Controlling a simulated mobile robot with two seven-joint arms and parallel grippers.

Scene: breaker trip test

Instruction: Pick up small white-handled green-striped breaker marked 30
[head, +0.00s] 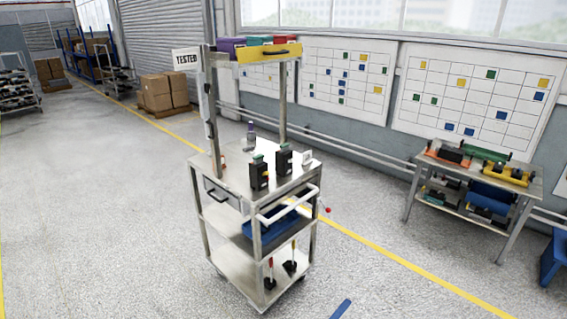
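Two dark breaker-like units stand upright on the top deck of a metal cart (232,178). The front one (259,175) has a green top, and the one behind it to the right (284,160) also has a green top. A small white item (307,157) stands at the deck's right edge. The markings are too small to read, so I cannot tell which item, if any, is marked 30. White handles with green stripes cannot be made out. Neither of my grippers is in view.
A sign reading TESTED (186,59) and a yellow-fronted bin (268,52) are high on the cart. A blue bin (265,232) sits on its middle shelf. A workbench (437,161) with coloured tools stands right. Floor (110,220) left of the cart is clear.

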